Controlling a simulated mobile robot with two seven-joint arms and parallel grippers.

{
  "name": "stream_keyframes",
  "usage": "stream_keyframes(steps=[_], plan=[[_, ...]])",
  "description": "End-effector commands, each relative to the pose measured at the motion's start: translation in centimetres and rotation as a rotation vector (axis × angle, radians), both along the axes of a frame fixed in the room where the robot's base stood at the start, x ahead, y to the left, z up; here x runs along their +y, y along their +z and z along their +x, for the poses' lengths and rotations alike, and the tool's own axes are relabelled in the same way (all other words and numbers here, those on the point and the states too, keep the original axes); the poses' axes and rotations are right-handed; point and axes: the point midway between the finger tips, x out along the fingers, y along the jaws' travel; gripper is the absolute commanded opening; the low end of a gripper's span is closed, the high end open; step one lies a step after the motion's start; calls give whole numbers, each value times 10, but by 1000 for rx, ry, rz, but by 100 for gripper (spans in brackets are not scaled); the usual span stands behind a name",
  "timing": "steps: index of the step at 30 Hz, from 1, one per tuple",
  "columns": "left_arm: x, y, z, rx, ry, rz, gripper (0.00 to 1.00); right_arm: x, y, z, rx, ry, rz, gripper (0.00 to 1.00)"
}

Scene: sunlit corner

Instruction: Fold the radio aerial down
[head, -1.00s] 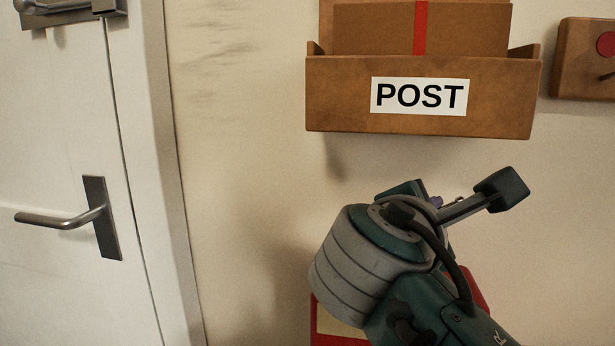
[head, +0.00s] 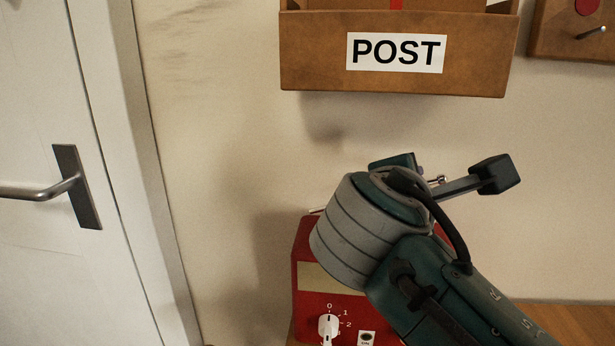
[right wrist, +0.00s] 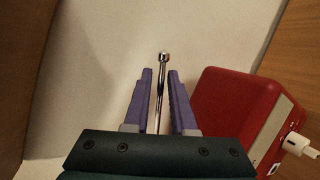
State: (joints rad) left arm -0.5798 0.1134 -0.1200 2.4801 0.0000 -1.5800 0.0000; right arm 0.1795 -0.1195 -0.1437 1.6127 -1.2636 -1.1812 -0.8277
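The red radio (head: 305,250) stands below the post box in the head view, partly hidden behind my right arm. It also shows at the right of the right wrist view (right wrist: 232,98). Its thin silver aerial (right wrist: 162,75) stands out between my right gripper's purple fingers (right wrist: 161,98), with its round tip beyond them. The fingers are apart, with a gap visible on each side of the aerial. In the head view, the aerial's tip (head: 440,180) shows beside my right wrist, which hides most of the gripper. My left gripper is not in view.
A wooden post box (head: 300,55) hangs on the wall above. A white door with a metal handle (head: 75,187) is at the left. A white dial (head: 328,326) is on the radio's front. A wooden surface (head: 575,325) shows at lower right.

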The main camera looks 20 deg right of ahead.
Motion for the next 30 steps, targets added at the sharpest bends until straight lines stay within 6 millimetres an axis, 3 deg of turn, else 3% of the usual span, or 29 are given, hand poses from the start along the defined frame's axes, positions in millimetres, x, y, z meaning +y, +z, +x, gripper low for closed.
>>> stream_keyframes(steps=[3,14,21,30], plan=[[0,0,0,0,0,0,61,0,0,0,0,0,0,39],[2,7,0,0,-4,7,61,7,4,-5,1,1,2,39],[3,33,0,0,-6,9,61,43,19,-31,3,2,3,39],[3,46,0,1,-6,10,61,75,26,-55,1,0,1,39]])
